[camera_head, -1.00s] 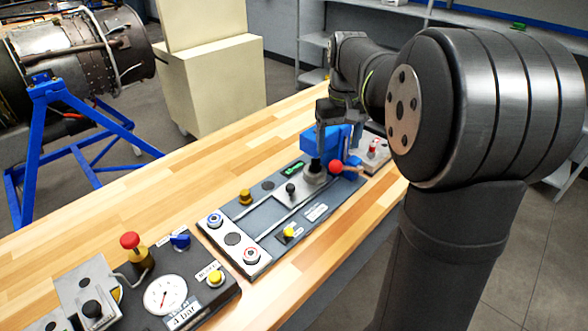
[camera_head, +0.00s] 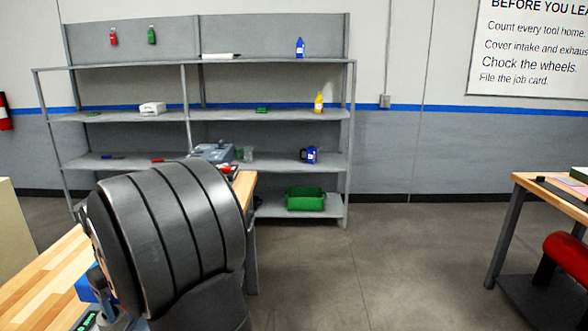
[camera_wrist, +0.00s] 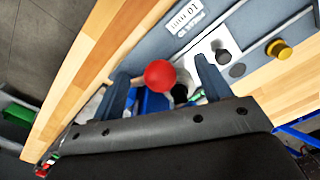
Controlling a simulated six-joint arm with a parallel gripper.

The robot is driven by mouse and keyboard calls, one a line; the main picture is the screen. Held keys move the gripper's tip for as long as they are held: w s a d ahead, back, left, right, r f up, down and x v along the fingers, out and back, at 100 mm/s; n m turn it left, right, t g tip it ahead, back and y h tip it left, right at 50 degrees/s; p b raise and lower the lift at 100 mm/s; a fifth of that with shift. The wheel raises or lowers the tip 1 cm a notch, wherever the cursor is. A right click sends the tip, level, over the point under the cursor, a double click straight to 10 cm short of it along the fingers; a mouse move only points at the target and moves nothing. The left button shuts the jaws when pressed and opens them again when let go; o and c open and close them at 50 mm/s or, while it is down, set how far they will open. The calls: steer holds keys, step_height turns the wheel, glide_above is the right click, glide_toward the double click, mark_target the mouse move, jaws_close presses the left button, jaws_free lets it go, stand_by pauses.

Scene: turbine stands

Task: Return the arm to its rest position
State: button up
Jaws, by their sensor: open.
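My gripper (camera_wrist: 162,69) is open in the wrist view, its two dark fingers spread apart. A red ball knob (camera_wrist: 158,75) shows between the fingers. I cannot tell whether either finger touches it. In the head view my own large dark arm link covers the gripper, so its fingers are hidden there.
In the wrist view a grey control panel (camera_wrist: 238,22) has a black knob (camera_wrist: 222,52) and a yellow knob (camera_wrist: 279,49). The wooden bench (camera_head: 40,270) is at lower left of the head view. A grey shelf unit (camera_head: 130,118) stands behind; open floor (camera_head: 400,260) lies right.

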stand_by(0.4)
step_height(320, 180, up, 7)
steer(key=shift+f, duration=0.15)
steer(key=shift+t, duration=0.4)
steer(key=f, duration=0.5)
steer(key=s+f, duration=0.1)
steer(key=f, duration=0.1)
steer(key=shift+f, duration=0.35)
steer(key=shift+s+f+t, duration=0.25)
steer(key=shift+f+t, duration=0.2)
steer(key=shift+f, duration=0.1)
steer(key=shift+s+f+t, duration=0.2)
steer(key=shift+f+t, duration=0.25)
steer(key=shift+f, duration=0.1)
steer(key=shift+d, duration=0.1)
